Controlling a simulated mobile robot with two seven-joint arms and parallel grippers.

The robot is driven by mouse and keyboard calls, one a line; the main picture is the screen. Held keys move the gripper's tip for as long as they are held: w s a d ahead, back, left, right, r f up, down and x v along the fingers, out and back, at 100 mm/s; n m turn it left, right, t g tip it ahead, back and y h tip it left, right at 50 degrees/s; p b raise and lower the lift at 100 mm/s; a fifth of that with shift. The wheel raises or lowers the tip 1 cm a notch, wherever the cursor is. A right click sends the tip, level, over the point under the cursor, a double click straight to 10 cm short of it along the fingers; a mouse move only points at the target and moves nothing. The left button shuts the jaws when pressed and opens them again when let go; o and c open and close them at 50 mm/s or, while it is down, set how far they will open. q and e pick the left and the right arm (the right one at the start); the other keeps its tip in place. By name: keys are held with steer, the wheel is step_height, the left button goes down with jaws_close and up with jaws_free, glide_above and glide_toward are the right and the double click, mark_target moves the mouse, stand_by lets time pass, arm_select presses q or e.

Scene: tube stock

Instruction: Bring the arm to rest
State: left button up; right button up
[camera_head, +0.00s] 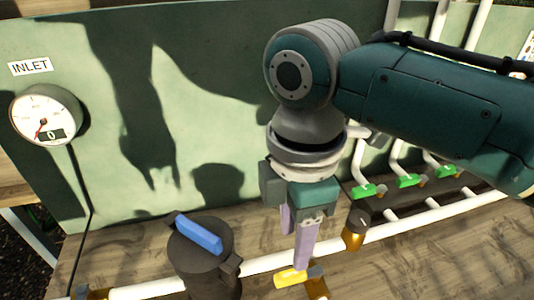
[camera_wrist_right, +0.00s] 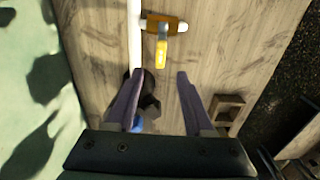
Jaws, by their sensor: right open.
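My right arm comes in from the right in the head view, with its gripper (camera_head: 296,238) pointing down. The two lilac fingers are apart, with nothing visible between their tips. They are above the bench near a yellow valve handle (camera_head: 290,278); whether a finger touches it cannot be told from the head view. In the right wrist view the open fingers (camera_wrist_right: 159,76) show with the yellow handle (camera_wrist_right: 161,54) beyond their tips, apart from them. My left gripper is not in view.
A dark cylinder with a blue handle (camera_head: 198,234) stands left of the gripper. A white pipe (camera_head: 385,229) runs along the wooden bench. Several green valve handles (camera_head: 408,181) are at the right. A gauge (camera_head: 45,116) labelled INLET is on the green wall.

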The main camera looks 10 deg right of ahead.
steer(key=shift+r, duration=0.75)
